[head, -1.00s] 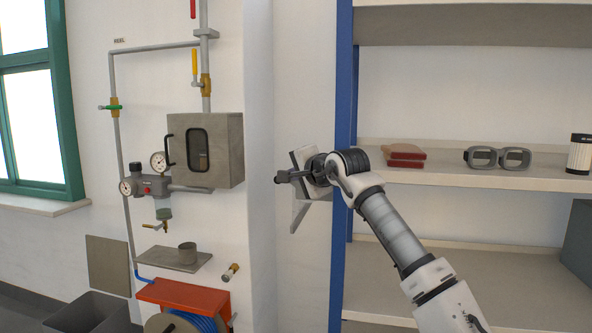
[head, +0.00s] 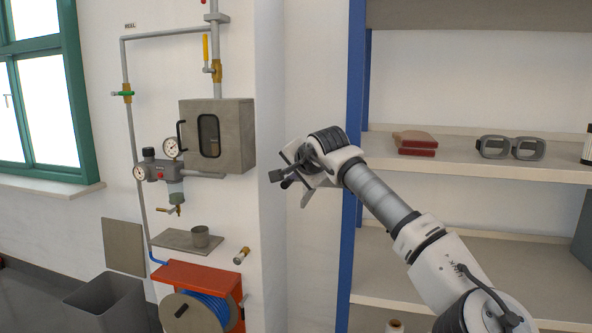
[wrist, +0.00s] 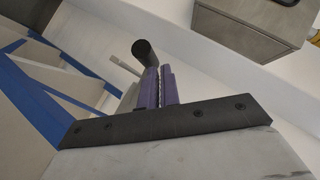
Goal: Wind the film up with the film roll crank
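My gripper (head: 281,179) is in mid-air in front of the wall, left of the blue shelf post. In the wrist view its purple fingers (wrist: 160,88) are close together, and a short dark cylinder (wrist: 143,50) sticks out from between their tips. In the head view small dark pieces show at the gripper's tip, too small to tell apart. I cannot tell whether the dark cylinder is the film roll crank. I see nothing that I can surely name as the film roll.
An orange-topped reel (head: 203,274) wound with blue hose is low on the wall. A grey metal box (head: 235,136) and pipes with gauges (head: 173,147) are at the left. A shelf (head: 470,165) with goggles (head: 511,147) stands at the right. A bin (head: 105,305) is lower left.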

